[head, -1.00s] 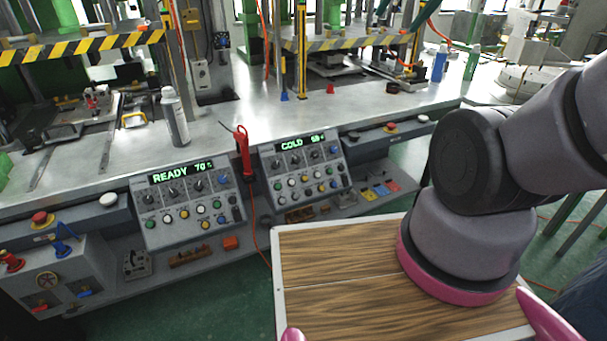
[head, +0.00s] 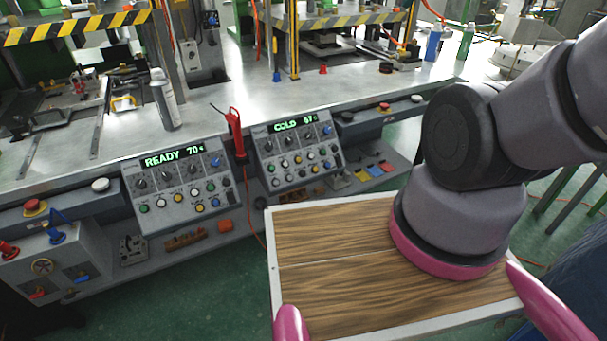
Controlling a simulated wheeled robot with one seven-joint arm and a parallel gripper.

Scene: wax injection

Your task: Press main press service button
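Two sloped control panels stand at the front of the press bench. The left panel (head: 133,184) shows "READY" and about 70 in green, with black knobs and several round coloured buttons (head: 193,191). The right panel (head: 263,141) shows "COLD" and about 57, with similar knobs and buttons (head: 298,160). The small labels are unreadable, so I cannot tell which button is the service button. My arm is folded at the right, apart from both panels. I cannot make out my gripper in this view.
A red-handled tool (head: 235,135) with a cord stands between the panels. A red mushroom button (head: 35,206) and a white button (head: 100,185) sit left of them. A grey spray bottle (head: 165,100) stands on the bench (head: 225,95). Green floor (head: 190,280) is open in front.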

